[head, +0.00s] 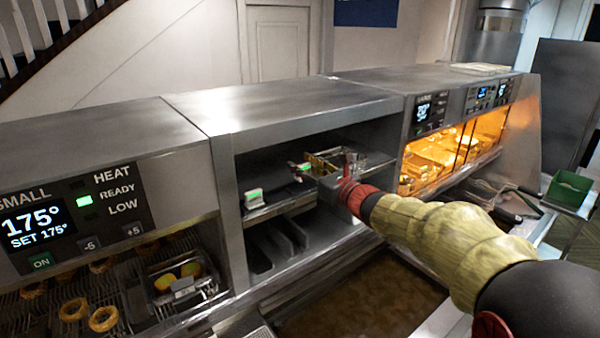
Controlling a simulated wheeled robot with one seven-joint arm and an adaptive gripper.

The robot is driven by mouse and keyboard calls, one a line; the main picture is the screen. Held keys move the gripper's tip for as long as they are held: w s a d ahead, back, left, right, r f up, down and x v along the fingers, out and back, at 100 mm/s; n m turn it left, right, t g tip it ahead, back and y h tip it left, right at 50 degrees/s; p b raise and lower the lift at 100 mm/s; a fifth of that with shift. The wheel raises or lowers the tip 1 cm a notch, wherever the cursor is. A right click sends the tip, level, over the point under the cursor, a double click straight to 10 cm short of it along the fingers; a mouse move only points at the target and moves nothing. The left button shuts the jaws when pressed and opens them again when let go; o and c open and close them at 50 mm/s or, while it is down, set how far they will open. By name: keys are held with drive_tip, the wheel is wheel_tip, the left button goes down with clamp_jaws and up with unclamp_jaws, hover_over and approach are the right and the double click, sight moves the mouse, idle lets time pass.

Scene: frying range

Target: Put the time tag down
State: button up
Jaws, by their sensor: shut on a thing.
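My gripper (312,174) reaches from the right into the open steel shelf unit, above its upper shelf. It is shut on a small green and white piece, seemingly the time tag (304,167), held at the fingertips. The tag is small and partly hidden by the fingers, and I cannot tell whether it touches anything below. Another small white block with a green top (253,197) stands at the left front of the upper shelf (285,208).
A wire basket (374,160) sits on the shelf just right of my gripper. Dark dividers (275,245) fill the lower bay. A green bin (568,190) is far right.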

drive_tip(key=shift+x, duration=0.8)
drive_tip(key=shift+f+p, duration=0.35)
drive_tip(key=shift+f, duration=1.3)
drive_tip(key=shift+f, duration=0.15)
drive_tip(key=o, duration=0.9)
drive_tip(key=shift+o, duration=0.5)
